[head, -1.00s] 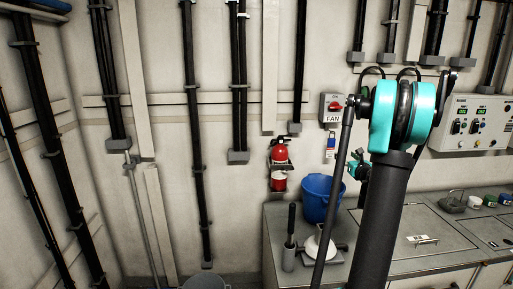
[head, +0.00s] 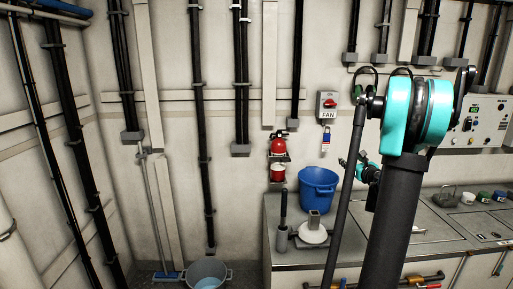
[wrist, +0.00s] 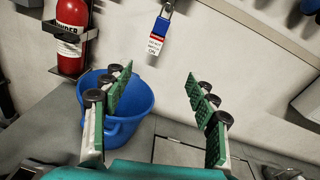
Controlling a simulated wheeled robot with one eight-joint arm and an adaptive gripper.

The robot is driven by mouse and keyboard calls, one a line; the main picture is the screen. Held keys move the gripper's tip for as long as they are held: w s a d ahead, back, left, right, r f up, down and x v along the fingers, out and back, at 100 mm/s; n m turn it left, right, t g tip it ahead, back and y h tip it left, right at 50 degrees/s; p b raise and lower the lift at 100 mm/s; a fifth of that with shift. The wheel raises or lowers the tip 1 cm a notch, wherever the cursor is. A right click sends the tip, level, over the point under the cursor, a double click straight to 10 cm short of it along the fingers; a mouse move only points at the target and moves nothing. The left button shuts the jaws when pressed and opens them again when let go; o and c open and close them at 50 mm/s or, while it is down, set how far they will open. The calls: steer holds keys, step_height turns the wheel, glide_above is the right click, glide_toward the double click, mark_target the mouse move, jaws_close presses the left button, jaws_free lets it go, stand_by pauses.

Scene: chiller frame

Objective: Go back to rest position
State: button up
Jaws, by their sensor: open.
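My gripper (wrist: 159,103) is open in the wrist view, with its two green-padded fingers spread wide and nothing between them. It points toward the wall above the counter, with the blue bucket (wrist: 133,100) behind its left finger. In the head view my teal and black arm stands at the right. Part of the teal wrist (head: 368,172) shows just left of the arm, beside the blue bucket (head: 318,193), and the fingertips are too small to make out there.
A red fire extinguisher (head: 279,150) hangs on the wall by the FAN switch (head: 328,104). The counter (head: 440,228) holds a scale-like white item (head: 313,234) and several jars. A grey bucket (head: 207,274) and a blue broom (head: 167,275) stand on the floor at the left, below wall pipes.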

steer(key=s+a+f+n+g+y, duration=0.2)
steer(key=s+a+f+n+g, duration=0.15)
steer(key=s+a+n, duration=0.55)
steer(key=s+a+f+n+g+y, duration=0.1)
steer(key=s+a+f+n+g, duration=0.3)
steer(key=a+n, duration=0.6)
steer(key=s+a+f+n+g+h, duration=0.1)
steer(key=s+f+n, duration=0.3)
steer(key=s, duration=0.5)
steer(key=s+f+n+g+h, duration=0.2)
steer(key=s+f+n, duration=0.2)
steer(key=s, duration=0.5)
steer(key=s+a+f+n+g+h, duration=0.1)
steer(key=s+f+n, duration=0.3)
steer(key=s, duration=0.5)
steer(key=shift+a+f+n+g+h, duration=0.2)
steer(key=shift+a+n+g+h, duration=0.1)
steer(key=shift+n+g, duration=0.7)
